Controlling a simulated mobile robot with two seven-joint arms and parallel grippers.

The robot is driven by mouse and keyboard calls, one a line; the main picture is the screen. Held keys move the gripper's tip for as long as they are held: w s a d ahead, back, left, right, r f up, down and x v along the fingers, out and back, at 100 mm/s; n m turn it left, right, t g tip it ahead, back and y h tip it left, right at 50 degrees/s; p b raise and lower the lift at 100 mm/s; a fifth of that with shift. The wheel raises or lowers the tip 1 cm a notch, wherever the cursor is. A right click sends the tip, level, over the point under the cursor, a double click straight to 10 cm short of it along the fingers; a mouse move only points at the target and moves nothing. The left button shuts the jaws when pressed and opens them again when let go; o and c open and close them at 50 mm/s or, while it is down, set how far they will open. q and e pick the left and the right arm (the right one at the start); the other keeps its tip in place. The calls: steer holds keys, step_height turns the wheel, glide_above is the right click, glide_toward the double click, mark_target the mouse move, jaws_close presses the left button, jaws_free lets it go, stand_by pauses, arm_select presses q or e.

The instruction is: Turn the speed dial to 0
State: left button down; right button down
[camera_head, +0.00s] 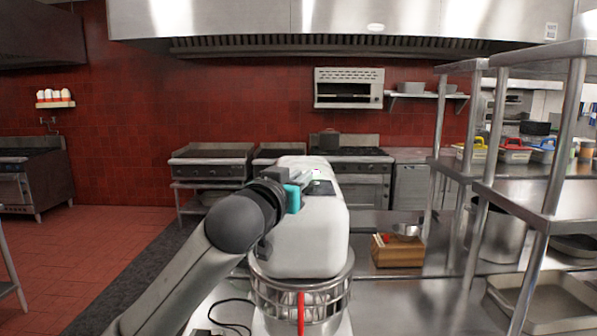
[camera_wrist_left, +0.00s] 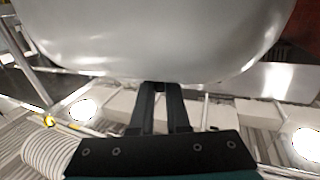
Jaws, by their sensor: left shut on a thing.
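The white stand mixer (camera_head: 325,235) stands on the steel counter right in front of me, with its metal bowl and wire guard (camera_head: 335,292) below the head. My left gripper (camera_head: 306,178) reaches in from the left to the mixer head's upper side. In the left wrist view, its two dark fingers (camera_wrist_left: 160,95) are close together, with their tips at the edge of the mixer's pale body (camera_wrist_left: 150,40). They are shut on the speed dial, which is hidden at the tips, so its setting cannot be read. My right gripper is in neither view.
A red lever (camera_head: 300,313) stands at the bowl guard's front. A wooden box (camera_head: 398,253) sits on the counter to the right, near a metal bowl (camera_head: 407,230). A steel shelf rack (camera_head: 545,205) stands farther right. A dark cable (camera_head: 228,318) lies left of the mixer.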

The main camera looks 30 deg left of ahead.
arm_select(q)
steer(key=n+y, duration=0.1)
steer(key=n+g+y, duration=0.1)
steer(key=y, duration=0.1)
steer(key=n+y+p, duration=0.1)
steer(key=shift+w+d, duration=0.1)
steer(key=shift+d, duration=0.2)
steer(key=n+g+y, duration=0.2)
steer(key=y, duration=0.1)
steer(key=shift+w+y, duration=0.1)
steer(key=shift+y, duration=0.2)
steer(key=n+g+y, duration=0.1)
steer(key=g, duration=0.1)
steer(key=n+g+y+b, duration=0.1)
steer(key=n+g+y, duration=0.1)
steer(key=shift+w+d+f+n+y, duration=0.1)
steer(key=shift+d+f+n+y, duration=0.05)
steer(key=shift+n+y, duration=0.15)
steer(key=shift+w+n+g+y+b, duration=0.1)
steer(key=shift+n+g+y+b, duration=1.2)
steer(key=shift+g, duration=0.8)
steer(key=shift+n+g, duration=0.3)
steer(key=shift+n, duration=0.1)
steer(key=c, duration=0.9)
jaws_free()
